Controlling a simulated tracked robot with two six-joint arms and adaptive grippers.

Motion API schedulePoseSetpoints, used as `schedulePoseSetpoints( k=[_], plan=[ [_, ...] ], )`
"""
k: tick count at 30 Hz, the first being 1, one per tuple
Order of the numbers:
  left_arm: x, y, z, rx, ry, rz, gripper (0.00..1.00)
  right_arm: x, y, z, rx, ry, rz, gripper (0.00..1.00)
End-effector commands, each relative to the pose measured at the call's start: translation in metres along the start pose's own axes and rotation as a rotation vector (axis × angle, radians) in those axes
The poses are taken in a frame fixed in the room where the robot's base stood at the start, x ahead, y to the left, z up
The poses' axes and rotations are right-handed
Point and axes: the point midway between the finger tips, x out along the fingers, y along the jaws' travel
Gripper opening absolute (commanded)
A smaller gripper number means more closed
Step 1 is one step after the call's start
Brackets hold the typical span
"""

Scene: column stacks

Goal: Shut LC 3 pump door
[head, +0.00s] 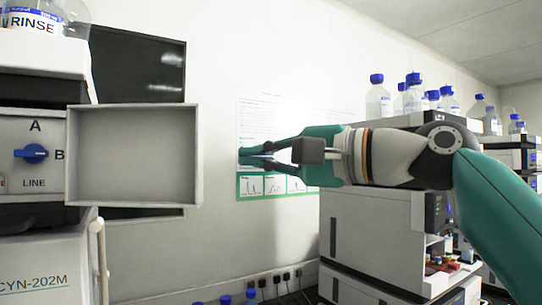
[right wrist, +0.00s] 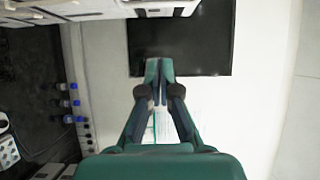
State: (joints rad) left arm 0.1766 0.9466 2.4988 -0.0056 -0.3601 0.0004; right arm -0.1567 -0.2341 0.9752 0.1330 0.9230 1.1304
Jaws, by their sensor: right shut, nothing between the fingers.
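A grey, shallow, tray-like door panel (head: 135,155) with a raised rim stands open at the right side of the left instrument stack (head: 35,150). Its recessed face shows in the head view. No LC 3 label is readable in view. My right gripper (head: 250,157) is shut and empty, pointing left in the air to the right of the panel, with a clear gap between them. In the right wrist view its fingertips (right wrist: 160,68) are together, seen against a dark screen (right wrist: 195,40). My left gripper is not in view.
A blue knob (head: 31,153) marked A, B and LINE sits on the left stack, with a RINSE bottle (head: 32,20) on top. A second stack (head: 365,230) with blue-capped bottles stands behind my right arm. A poster hangs on the wall. Blue-capped bottles (right wrist: 70,103) stand low down.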

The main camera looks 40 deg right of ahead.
Motion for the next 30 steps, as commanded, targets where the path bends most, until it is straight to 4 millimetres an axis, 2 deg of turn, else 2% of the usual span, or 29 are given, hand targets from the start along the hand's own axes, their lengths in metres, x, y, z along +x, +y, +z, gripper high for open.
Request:
schedulePoseSetpoints(
  k=[1,8,9,12,18,29,30],
  plan=[
    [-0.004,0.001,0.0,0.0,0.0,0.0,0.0,0.013,-0.001,0.001,0.0,-0.003,0.004,0.0],
    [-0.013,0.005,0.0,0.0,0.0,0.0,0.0,0.062,-0.001,0.001,-0.001,-0.002,0.004,0.0],
    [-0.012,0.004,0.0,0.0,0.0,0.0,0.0,0.054,-0.002,0.01,-0.002,-0.006,-0.002,0.0],
    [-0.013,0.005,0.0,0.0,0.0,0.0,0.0,0.049,-0.001,0.023,-0.004,-0.007,-0.003,0.0],
    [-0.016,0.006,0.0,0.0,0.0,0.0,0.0,0.045,0.0,0.036,-0.001,-0.003,0.001,0.0],
    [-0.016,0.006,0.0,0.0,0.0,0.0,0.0,0.044,0.001,0.038,-0.001,-0.001,0.0,0.0],
    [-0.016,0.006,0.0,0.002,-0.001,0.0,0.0,0.043,0.001,0.034,0.0,0.004,0.001,0.0]
  ],
)
